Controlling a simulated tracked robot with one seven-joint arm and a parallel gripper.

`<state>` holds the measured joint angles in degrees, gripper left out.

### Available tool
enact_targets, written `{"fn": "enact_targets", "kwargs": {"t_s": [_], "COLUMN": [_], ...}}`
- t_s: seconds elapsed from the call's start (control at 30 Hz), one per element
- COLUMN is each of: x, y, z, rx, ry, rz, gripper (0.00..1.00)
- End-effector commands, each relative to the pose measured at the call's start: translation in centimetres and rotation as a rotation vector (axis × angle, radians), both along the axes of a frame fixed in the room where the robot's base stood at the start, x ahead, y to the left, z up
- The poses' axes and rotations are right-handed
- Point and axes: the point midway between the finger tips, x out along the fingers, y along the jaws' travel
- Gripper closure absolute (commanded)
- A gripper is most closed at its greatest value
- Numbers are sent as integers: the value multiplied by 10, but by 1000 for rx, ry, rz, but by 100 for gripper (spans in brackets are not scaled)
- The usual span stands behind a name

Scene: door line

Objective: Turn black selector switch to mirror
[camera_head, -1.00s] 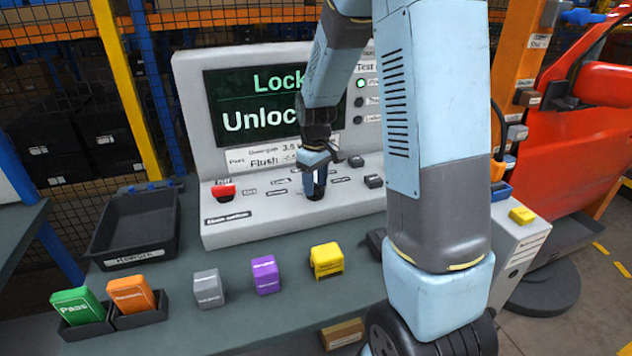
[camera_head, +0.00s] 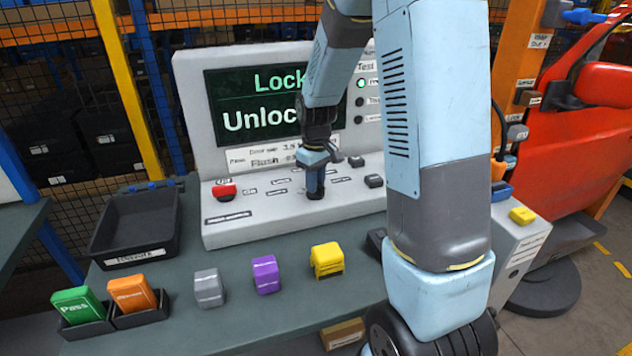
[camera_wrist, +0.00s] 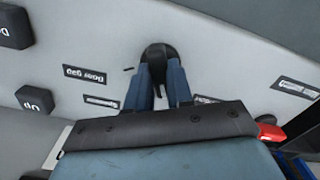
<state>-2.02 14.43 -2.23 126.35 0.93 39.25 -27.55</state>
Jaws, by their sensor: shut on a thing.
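The black selector switch (camera_wrist: 157,56) shows in the wrist view as a rounded black knob on the sloped grey panel of the test console (camera_head: 250,219). My gripper (camera_wrist: 158,80) is shut on it, with one blue finger on each side. In the head view my gripper (camera_head: 315,190) points down onto the middle of the panel and hides the switch. Small printed labels lie around the switch, one reading "Door gap" (camera_wrist: 84,75). Labels nearest the fingers are too small or partly covered to read.
A red button (camera_head: 224,190) is on the panel's left. Black push buttons (camera_head: 373,181) are on its right. The console screen (camera_head: 250,103) reads "Lock" and "Unloc", partly hidden by my arm. Coloured blocks (camera_head: 265,275) and a black tray (camera_head: 135,225) are on the bench.

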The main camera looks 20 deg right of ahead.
Motion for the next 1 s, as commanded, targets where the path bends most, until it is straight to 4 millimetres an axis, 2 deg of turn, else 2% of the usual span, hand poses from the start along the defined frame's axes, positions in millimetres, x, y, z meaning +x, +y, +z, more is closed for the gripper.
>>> {"fn": "enact_targets", "kwargs": {"t_s": [0.6, 1.0], "x": [0, 0], "y": [-1, 0], "z": [0, 0], "rx": [-2, -2], "ry": [-1, -2], "rz": [-384, -468], "gripper": [100, 100]}}
